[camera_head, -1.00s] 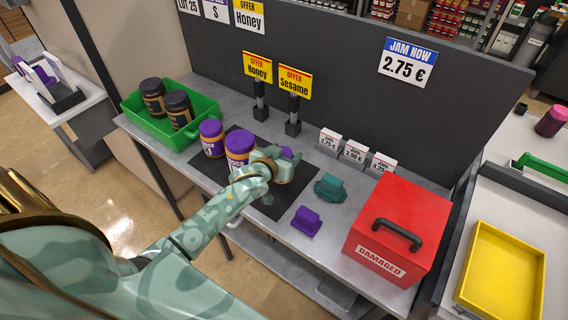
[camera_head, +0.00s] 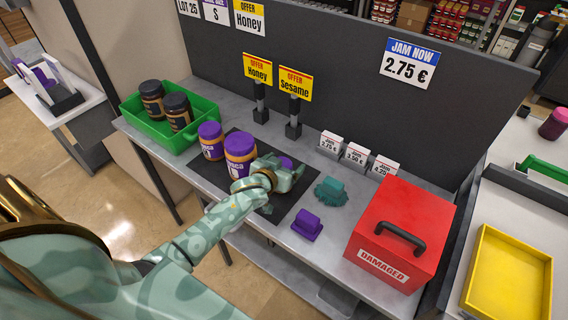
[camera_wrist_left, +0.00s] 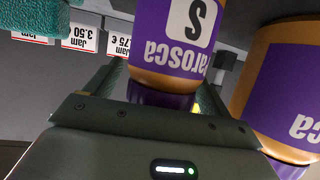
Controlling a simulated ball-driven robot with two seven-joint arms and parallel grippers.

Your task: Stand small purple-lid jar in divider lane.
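The small purple-lid jar (camera_wrist_left: 178,40), with an S label, stands between the fingers of my left gripper (camera_wrist_left: 160,92) in the left wrist view. Its purple lid is nearest the palm, and a thin gap shows beside the right finger. In the head view the left gripper (camera_head: 290,172) is low over the dark mat, mostly covering this jar; only a bit of its lid (camera_head: 286,162) shows. A divider rack (camera_head: 62,97) with white panels and purple-lidded jars stands on the side table at far left. My right gripper is out of view.
Two larger purple-lid jars (camera_head: 240,155) (camera_head: 211,141) stand close left of the gripper. A green crate (camera_head: 190,137) holds two dark-lidded jars. Teal (camera_head: 330,190) and purple (camera_head: 306,225) items and a red box (camera_head: 398,235) are to the right. Sign posts stand behind.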

